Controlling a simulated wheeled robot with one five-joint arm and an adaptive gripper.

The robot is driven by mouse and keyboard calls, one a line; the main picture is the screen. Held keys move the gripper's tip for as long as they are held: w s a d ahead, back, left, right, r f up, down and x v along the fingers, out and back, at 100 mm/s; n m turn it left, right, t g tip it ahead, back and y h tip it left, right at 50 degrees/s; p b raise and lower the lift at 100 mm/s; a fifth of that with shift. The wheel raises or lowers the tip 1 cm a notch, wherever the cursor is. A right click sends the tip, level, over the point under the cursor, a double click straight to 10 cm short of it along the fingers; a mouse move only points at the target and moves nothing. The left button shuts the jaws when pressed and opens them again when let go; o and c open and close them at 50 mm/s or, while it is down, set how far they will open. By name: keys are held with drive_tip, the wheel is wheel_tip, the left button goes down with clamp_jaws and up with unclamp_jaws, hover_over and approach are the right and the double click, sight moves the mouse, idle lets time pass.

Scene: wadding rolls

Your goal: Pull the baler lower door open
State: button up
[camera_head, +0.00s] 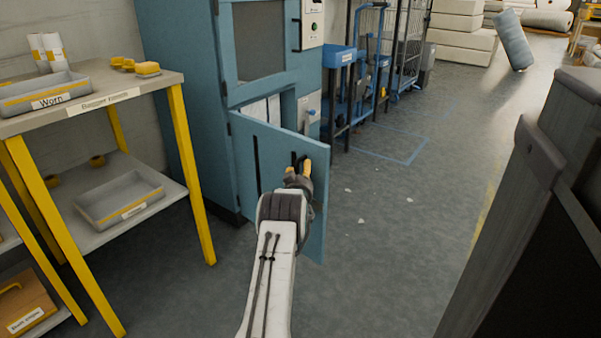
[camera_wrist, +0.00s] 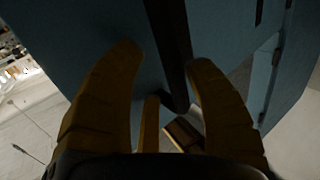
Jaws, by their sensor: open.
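The baler (camera_head: 177,75) is a tall blue cabinet at the upper left of the head view. Its lower door (camera_head: 272,165) stands ajar, swung outward from its left side, with the opening showing above and behind it. My gripper (camera_head: 306,168) is at the door's outer face near its right edge. In the wrist view my gripper (camera_wrist: 166,60) has its yellow-brown fingers apart, one on each side of a dark vertical handle bar (camera_wrist: 170,40) on the blue door (camera_wrist: 75,40). Contact with the bar cannot be told. My arm hides part of the door.
A yellow-legged table (camera_head: 125,87) with trays stands at the left, close to the door. A dark grey object (camera_head: 555,130) fills the right edge. Blue carts (camera_head: 345,90) stand beyond the baler. The floor (camera_head: 385,210) right of the door is clear except for small scraps.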

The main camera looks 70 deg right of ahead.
drive_tip(key=shift+w+a, duration=0.1)
drive_tip(key=shift+w, duration=0.05)
drive_tip(key=shift+a, duration=0.1)
drive_tip(key=shift+a, duration=0.25)
drive_tip(key=shift+s+v, duration=0.2)
drive_tip(key=shift+v, duration=5.4)
